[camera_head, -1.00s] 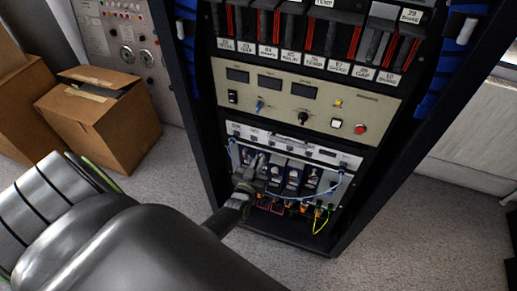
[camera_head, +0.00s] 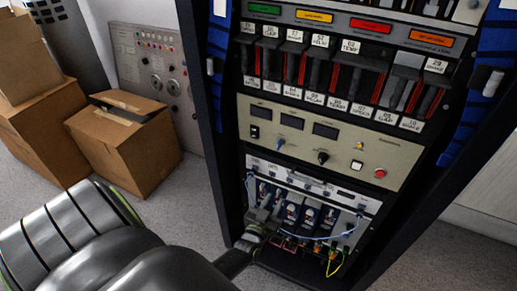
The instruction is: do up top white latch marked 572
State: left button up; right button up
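No marking 572 can be read in the head view, so I cannot tell which part is the top white latch. A white peg-like piece (camera_head: 493,82) sticks out from the blue strip on the right rack post, and a smaller white piece (camera_head: 210,66) shows on the left post. My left gripper (camera_head: 262,222) is at the lower left of the rack, in front of the bottom bay with its row of blue-and-white modules (camera_head: 310,215). Its fingers are small and dark against the modules, and I cannot tell whether they are open. My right gripper is out of view.
The black rack holds a beige control panel (camera_head: 320,137) with a red button, above a grey strip (camera_head: 300,178). A blue cable and yellow-green wires hang at the bottom bay. Cardboard boxes (camera_head: 125,145) stand at the left. The floor right of the rack looks clear.

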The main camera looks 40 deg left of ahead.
pick_arm(q)
jog(key=v, duration=1.5)
jog(key=shift+s+d, duration=0.15)
